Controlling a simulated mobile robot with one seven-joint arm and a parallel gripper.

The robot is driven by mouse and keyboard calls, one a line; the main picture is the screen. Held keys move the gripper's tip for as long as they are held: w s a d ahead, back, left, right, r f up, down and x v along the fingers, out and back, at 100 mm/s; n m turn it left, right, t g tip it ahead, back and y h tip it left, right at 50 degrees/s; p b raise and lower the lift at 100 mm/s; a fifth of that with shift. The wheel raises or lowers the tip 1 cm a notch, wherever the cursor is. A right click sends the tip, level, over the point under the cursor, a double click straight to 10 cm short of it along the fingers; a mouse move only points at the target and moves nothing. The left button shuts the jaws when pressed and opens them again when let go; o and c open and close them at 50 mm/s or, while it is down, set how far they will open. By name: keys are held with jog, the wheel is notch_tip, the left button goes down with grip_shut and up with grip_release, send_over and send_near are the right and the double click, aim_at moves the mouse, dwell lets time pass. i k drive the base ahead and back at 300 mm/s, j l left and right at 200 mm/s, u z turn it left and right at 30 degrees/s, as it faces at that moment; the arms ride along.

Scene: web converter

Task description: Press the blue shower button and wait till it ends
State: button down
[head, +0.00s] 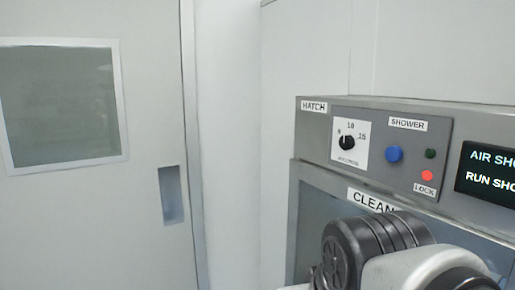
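The blue shower button (393,154) sits on a grey control panel (320,140), below a "SHOWER" label (407,124). Nothing touches it. A dark green lamp (431,154) is right of it, and a red lamp (427,176) glows above the "LOCK" label. A dark display (490,172) at the right edge reads "AIR SHO" and "RUN SHO", cut off by the frame. My arm shows at the bottom right, below the panel. My gripper cannot be made out.
A black dial (347,142) on a white scale is left of the button. A hatch window marked "CLEAN" (374,201) lies below the panel, partly hidden by my arm. A closed-looking door (80,220) with a window (62,103) and recessed handle (172,195) is at left.

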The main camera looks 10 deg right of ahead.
aim_at(394, 153)
jog(key=k, duration=0.65)
jog(key=z, duration=2.15)
jog(key=k+j, duration=0.55)
jog(key=j, duration=0.2)
